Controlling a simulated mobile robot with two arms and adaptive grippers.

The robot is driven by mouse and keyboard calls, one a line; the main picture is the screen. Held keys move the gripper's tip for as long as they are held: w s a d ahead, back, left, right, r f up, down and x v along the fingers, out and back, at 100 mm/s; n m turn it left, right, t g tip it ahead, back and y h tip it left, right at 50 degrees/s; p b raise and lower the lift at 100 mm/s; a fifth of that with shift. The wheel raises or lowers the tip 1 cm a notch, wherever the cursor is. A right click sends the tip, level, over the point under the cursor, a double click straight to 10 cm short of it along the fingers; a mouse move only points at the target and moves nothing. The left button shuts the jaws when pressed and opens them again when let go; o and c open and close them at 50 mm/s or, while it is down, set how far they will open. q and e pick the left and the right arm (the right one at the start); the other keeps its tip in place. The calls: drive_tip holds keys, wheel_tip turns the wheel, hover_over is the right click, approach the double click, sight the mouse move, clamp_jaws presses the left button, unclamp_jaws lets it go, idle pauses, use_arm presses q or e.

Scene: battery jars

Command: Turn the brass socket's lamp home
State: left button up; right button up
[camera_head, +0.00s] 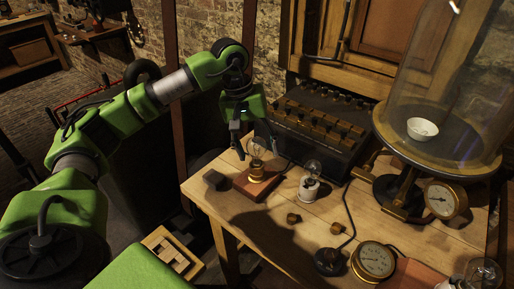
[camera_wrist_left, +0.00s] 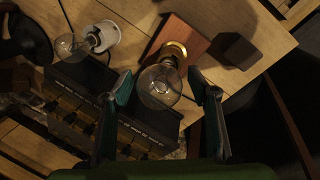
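The brass socket (camera_head: 257,174) stands on a reddish wooden block (camera_head: 243,188) near the table's back left. A clear glass lamp (camera_head: 257,147) sits upright in it. My left gripper (camera_head: 253,150) points down at the lamp from above. In the left wrist view the lamp (camera_wrist_left: 160,88) shows between my two open fingers (camera_wrist_left: 160,76), with a small gap visible on each side. The brass socket (camera_wrist_left: 174,50) lies beyond the bulb there. Whether the lamp is fully seated cannot be told. My right gripper is not in view.
A white socket with another clear lamp (camera_head: 312,175) stands close to the right. A dark battery case (camera_head: 315,125) is behind. A small dark block (camera_head: 214,180) lies left of the wooden block. Small brass pieces, a gauge (camera_head: 374,262) and a glass bell jar (camera_head: 440,80) are farther right.

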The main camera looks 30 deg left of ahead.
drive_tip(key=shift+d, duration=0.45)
